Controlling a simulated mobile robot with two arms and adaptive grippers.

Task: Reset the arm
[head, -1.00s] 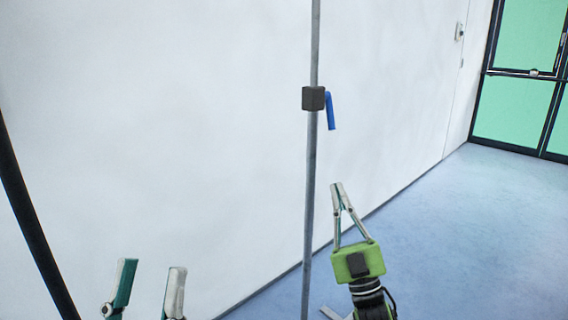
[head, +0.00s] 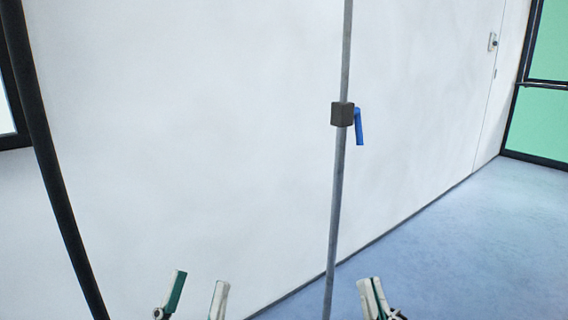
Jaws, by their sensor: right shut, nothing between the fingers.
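My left gripper (head: 197,292) is at the bottom of the head view, left of a grey pole. Its two fingertips stand apart with a gap between them, and nothing shows in the gap. My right gripper (head: 372,292) is at the bottom edge, right of the pole. Its fingers are together with nothing between them. The rest of both arms is below the picture. Both grippers appear well below the blue lever in the picture.
The thin grey pole (head: 340,190) carries a dark block (head: 342,114) with a blue lever (head: 359,127) hanging down. A black post (head: 50,160) stands at the left. A white wall (head: 200,130) is behind. Blue floor (head: 450,260) is clear at the right, before a green-paned door (head: 540,125).

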